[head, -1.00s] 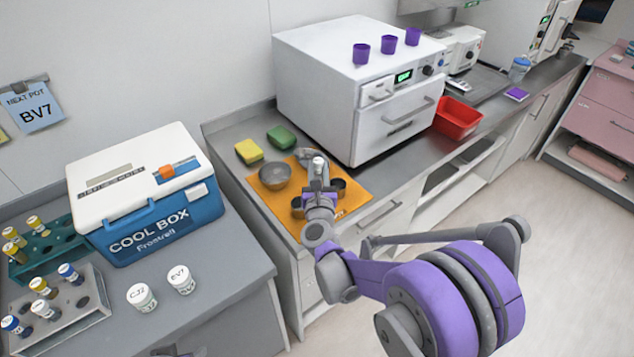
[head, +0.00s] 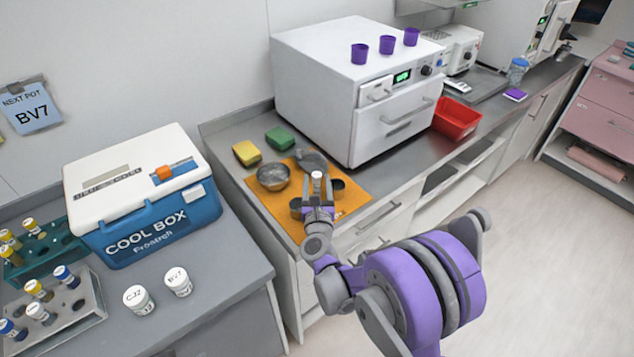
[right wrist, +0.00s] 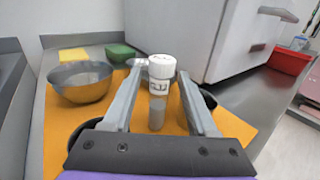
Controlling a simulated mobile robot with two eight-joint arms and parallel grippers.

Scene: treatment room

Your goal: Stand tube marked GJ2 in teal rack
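A clear tube with a white cap (right wrist: 158,90) stands about upright between the fingers of my right gripper (right wrist: 161,78), which is closed around it near the top. Its label is only partly readable, with a "J" on it. In the head view my right gripper (head: 318,188) is over the orange mat (head: 270,205), and the white cap shows between its fingers. The teal rack (head: 72,262) is at the far left, beside the cool box, with several yellow-capped tubes in it and some empty holes. My left gripper is not in view.
A grey rack (head: 92,312) with blue- and yellow-capped tubes and two white-lidded pots (head: 138,299) stand before the cool box (head: 165,220). A metal bowl (head: 273,177), dark cups and two sponges (head: 247,153) are around my right gripper. A white oven (head: 350,90) stands behind.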

